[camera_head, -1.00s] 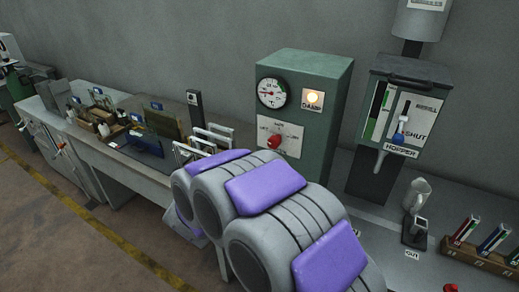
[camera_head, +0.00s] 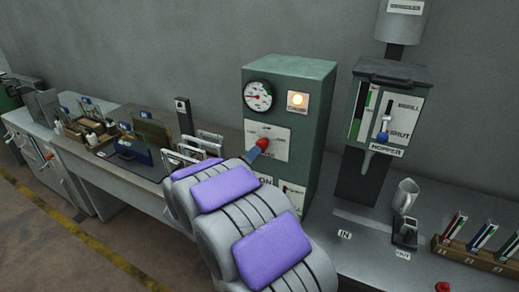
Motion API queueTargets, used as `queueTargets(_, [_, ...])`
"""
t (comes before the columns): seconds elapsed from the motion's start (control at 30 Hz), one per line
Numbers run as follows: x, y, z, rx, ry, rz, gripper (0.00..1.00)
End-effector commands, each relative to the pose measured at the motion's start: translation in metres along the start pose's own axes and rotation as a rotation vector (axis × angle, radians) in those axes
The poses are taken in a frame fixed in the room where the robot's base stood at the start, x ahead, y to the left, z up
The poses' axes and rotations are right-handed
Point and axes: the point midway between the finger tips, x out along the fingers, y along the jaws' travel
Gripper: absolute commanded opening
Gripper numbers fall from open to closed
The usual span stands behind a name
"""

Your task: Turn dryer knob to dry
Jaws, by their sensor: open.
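The green dryer cabinet (camera_head: 308,120) stands on the bench against the wall. Its red knob (camera_head: 263,144) sits on a white plate (camera_head: 280,145) whose small lettering I cannot read. Above it are a round gauge (camera_head: 258,96) and a lit lamp (camera_head: 298,100); the lamp's label was legible as DAMP a moment ago. My gripper (camera_head: 254,153) shows only as a small blue-grey tip at the knob's lower left, open; the rest is hidden behind my grey and purple arm. I cannot tell whether it touches the knob.
A hopper unit (camera_head: 400,95) with a blue-handled lever stands right of the dryer. A jug (camera_head: 405,195), a small dark device (camera_head: 405,233) and a wooden rack (camera_head: 478,255) of coloured slides are on the bench at right. White frames (camera_head: 195,150) stand left of the dryer.

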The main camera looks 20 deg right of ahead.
Motion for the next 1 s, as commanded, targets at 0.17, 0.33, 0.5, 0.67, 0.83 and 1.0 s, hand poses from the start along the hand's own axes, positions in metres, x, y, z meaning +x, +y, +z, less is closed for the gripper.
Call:
queueTargets(0.17, [0.036, 0.0, 0.002, 0.004, -0.002, 0.004, 0.69])
queueTargets(0.33, [0.063, -0.001, 0.003, 0.001, -0.003, 0.003, 0.69])
queueTargets(0.5, [0.079, -0.001, 0.001, 0.002, 0.0, 0.001, 0.69])
queueTargets(0.67, [0.083, 0.0, 0.0, 0.001, 0.002, 0.0, 0.69])
queueTargets(0.83, [0.083, 0.0, 0.0, 0.001, 0.001, 0.0, 0.69])
queueTargets(1.0, [0.083, 0.0, 0.0, 0.001, 0.001, 0.0, 0.57])
